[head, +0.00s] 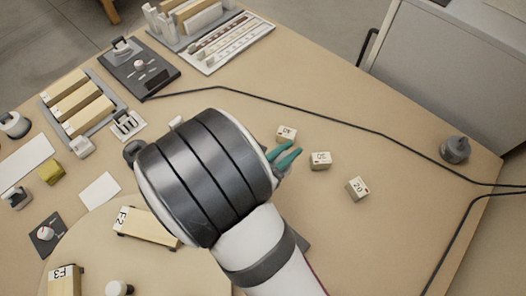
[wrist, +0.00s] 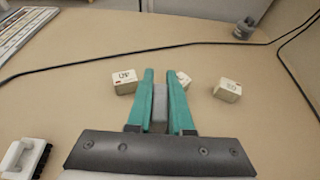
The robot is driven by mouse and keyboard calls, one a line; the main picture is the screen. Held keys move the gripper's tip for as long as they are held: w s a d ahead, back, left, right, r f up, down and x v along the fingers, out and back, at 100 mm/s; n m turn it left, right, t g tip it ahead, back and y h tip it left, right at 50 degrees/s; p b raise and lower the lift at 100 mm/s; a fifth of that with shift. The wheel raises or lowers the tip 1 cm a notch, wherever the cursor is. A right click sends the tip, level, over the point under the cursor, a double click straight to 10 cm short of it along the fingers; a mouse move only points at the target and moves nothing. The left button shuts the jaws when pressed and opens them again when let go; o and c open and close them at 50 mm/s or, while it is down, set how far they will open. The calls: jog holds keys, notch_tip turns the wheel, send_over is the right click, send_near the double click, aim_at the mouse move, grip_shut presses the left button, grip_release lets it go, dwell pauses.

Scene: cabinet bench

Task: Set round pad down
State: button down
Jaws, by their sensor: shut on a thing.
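My gripper (head: 287,152) has teal fingers and is over the right-middle part of the tan bench. In the wrist view, the gripper (wrist: 160,79) is shut on a grey piece (wrist: 159,112), which I take to be the round pad. Only a narrow grey face shows between the fingers, so its round outline is hidden. Whether it touches the bench cannot be told. No other round pad is clear in view.
Small marked blocks lie close by: one (head: 287,133) beside the fingertips, one (head: 320,160) and one (head: 357,188) to the right. A black cable (head: 330,118) crosses behind them. A grey knobbed weight (head: 455,150) stands far right. Bare bench lies between block and weight.

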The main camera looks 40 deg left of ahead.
jog(key=shift+w+d+r, duration=0.45)
jog(key=shift+d+r, duration=0.1)
jog(key=shift+d, duration=0.25)
